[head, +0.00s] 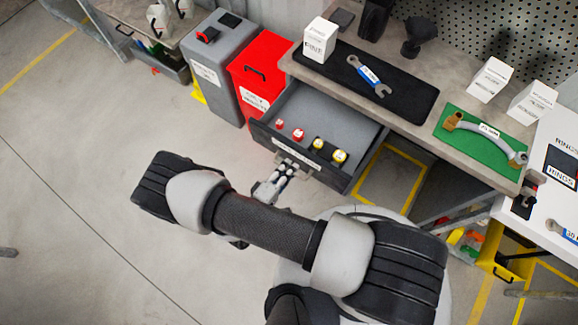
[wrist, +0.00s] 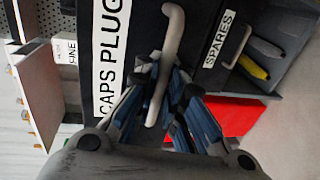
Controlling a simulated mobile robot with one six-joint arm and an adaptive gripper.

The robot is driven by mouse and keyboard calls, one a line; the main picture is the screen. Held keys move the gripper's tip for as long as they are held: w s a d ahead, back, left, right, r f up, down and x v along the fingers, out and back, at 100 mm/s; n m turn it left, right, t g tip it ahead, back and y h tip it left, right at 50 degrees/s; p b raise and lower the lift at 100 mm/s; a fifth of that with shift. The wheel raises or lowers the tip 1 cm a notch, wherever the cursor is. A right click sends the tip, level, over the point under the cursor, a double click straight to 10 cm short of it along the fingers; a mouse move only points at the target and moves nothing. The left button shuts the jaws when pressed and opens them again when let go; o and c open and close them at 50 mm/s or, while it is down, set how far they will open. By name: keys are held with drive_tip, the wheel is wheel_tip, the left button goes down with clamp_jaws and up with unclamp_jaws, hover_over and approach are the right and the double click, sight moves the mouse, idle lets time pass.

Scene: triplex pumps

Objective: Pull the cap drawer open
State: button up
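The cap drawer (head: 330,112) stands pulled out from under the bench, its grey inside showing in the head view. Two red caps and two yellow-and-black caps sit in it near the front. In the wrist view its dark front carries a label (wrist: 109,45) reading "CAPS PLUG", partly cut off. The pale bar handle (wrist: 172,38) runs between my fingers. My gripper (head: 286,168) is at the drawer front in the head view. In the wrist view my gripper (wrist: 165,80) is shut on the handle, with blue-padded fingers on both sides.
A red bin (head: 258,76) and a grey bin (head: 222,60) stand left of the drawer. The bench top (head: 432,112) above holds a black mat with a wrench, a green mat with a hose, and white boxes. Open floor (head: 90,190) lies to the left.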

drive_tip(key=o, duration=0.5)
drive_tip(key=shift+s+r, duration=0.1)
drive_tip(key=v, duration=1.2)
drive_tip(key=shift+r, duration=0.1)
drive_tip(key=w+d+r+m+g, duration=0.2)
drive_tip(key=r+m+g, duration=0.15)
drive_tip(key=r, duration=0.45)
drive_tip(key=w+d+r+m+g, duration=0.25)
drive_tip(key=r+g, duration=0.25)
drive_tip(key=r, duration=0.3)
drive_tip(key=w+d+r+m+g, duration=0.2)
drive_tip(key=d+r+g, duration=0.15)
drive_tip(key=r, duration=0.35)
drive_tip(key=s+d+r+m+t+y, duration=0.1)
drive_tip(key=s+d+r+t+y, duration=0.1)
drive_tip(key=d+r, duration=0.4)
drive_tip(key=s+d+r+m+t+y, duration=0.1)
drive_tip(key=s+d+r+y, duration=0.4)
drive_tip(key=r, duration=0.6)
drive_tip(key=shift+s+d+r+m+t+y, duration=0.3)
drive_tip(key=shift+d+r+m+t+y, duration=0.15)
drive_tip(key=shift+y, duration=0.65)
